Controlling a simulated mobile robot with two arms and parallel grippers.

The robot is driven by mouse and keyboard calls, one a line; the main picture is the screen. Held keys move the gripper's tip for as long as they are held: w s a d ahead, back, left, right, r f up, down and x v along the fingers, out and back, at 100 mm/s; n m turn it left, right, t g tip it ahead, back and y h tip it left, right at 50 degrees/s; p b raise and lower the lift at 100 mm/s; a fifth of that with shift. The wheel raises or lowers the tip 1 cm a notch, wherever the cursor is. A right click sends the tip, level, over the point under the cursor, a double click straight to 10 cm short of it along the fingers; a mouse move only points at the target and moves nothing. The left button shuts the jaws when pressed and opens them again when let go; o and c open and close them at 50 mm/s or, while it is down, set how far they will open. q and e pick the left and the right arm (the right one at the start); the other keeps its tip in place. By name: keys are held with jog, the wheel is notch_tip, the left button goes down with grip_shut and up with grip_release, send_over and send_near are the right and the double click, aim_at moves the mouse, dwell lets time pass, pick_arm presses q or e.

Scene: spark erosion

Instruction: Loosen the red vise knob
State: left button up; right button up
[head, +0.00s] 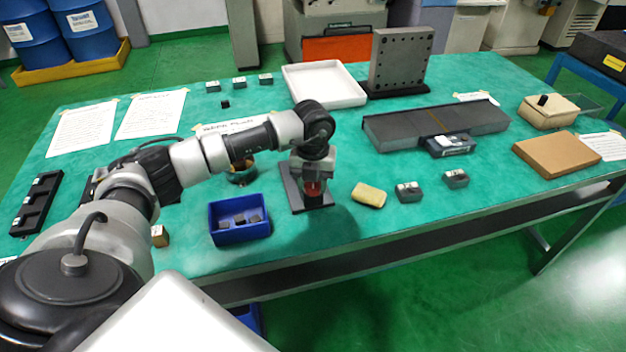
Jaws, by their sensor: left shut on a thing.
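The red vise knob (315,187) shows as a small red-orange patch below my left wrist, low over a dark vise base (318,203) near the front middle of the green table. My left gripper (313,184) points down from above and is shut on the knob. The fingers and wrist hide most of the knob and the vise body. My right gripper is not in the head view.
A blue bin (240,232) with dark blocks stands left of the vise. A yellow sponge (369,194) and two grey blocks (408,192) lie to the right. A white tray (323,84) and an upright drilled plate (400,60) stand behind.

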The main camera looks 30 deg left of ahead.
pick_arm(q)
jog(key=shift+n, duration=1.6)
jog(key=o, duration=0.9)
jog(key=shift+o, duration=0.2)
notch_tip(320, 180, up, 11)
jog(key=shift+b, duration=0.35)
jog(key=shift+f, duration=0.1)
